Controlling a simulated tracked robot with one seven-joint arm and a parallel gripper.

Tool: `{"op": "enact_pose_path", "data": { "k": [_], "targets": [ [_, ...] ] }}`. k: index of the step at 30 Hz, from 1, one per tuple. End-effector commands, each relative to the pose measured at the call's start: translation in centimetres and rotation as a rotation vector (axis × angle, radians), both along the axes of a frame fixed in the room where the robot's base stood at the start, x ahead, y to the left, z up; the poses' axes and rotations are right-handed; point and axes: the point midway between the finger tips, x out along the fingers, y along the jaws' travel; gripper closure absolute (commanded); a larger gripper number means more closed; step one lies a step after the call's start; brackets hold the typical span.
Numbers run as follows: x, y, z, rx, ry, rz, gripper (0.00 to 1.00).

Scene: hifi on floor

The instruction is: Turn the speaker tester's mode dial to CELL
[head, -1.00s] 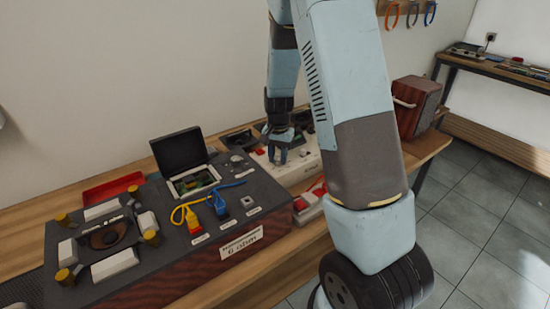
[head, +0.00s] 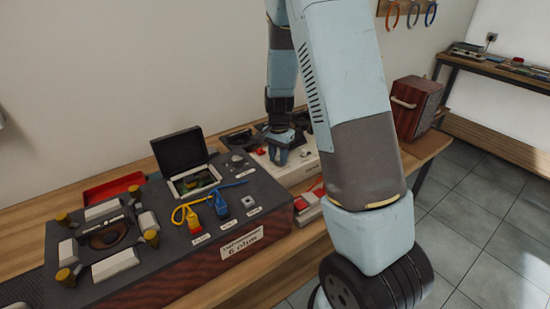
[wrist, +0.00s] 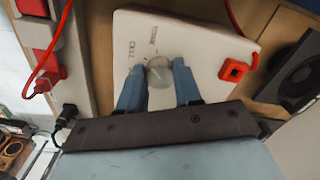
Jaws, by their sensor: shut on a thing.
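The speaker tester is a white box (wrist: 205,40) in the wrist view. It also shows in the head view (head: 306,171), partly hidden behind my gripper. Its mode dial (wrist: 159,73) is a round grey knob with small printed labels beside it; one appears to read CELL, the other is hard to read. My gripper (wrist: 159,82) has its two blue fingers on either side of the knob, shut on it. In the head view my gripper (head: 281,153) is pointing down at the top of the box. The dial's pointer cannot be made out.
A red plug or clip (wrist: 233,70) with a red lead lies at the box's right side in the wrist view. A grey console (head: 225,192) with leads and an open-lidded case (head: 180,151) stands left of my gripper. A wooden speaker cabinet (head: 416,107) stands at right.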

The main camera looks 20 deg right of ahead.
Motion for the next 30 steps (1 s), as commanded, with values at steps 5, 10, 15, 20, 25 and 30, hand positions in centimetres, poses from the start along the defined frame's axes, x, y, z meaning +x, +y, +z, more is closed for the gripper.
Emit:
{"op": "enact_pose_path", "data": {
  "k": [5, 10, 15, 20, 25, 30],
  "targets": [
    [-0.4, -0.5, -0.2, -0.004, 0.009, -0.005, 0.52],
    [-0.2, -0.3, -0.1, -0.002, 0.006, -0.003, 0.41],
    [-0.2, -0.2, -0.1, -0.002, 0.004, -0.002, 0.41],
    [-0.1, -0.1, 0.8, -0.001, 0.001, 0.0, 0.41],
    [-0.1, -0.1, 3.4, -0.001, -0.002, 0.0, 0.41],
    [-0.2, -0.1, 6.8, -0.001, -0.001, -0.001, 0.41]
  ]
}}
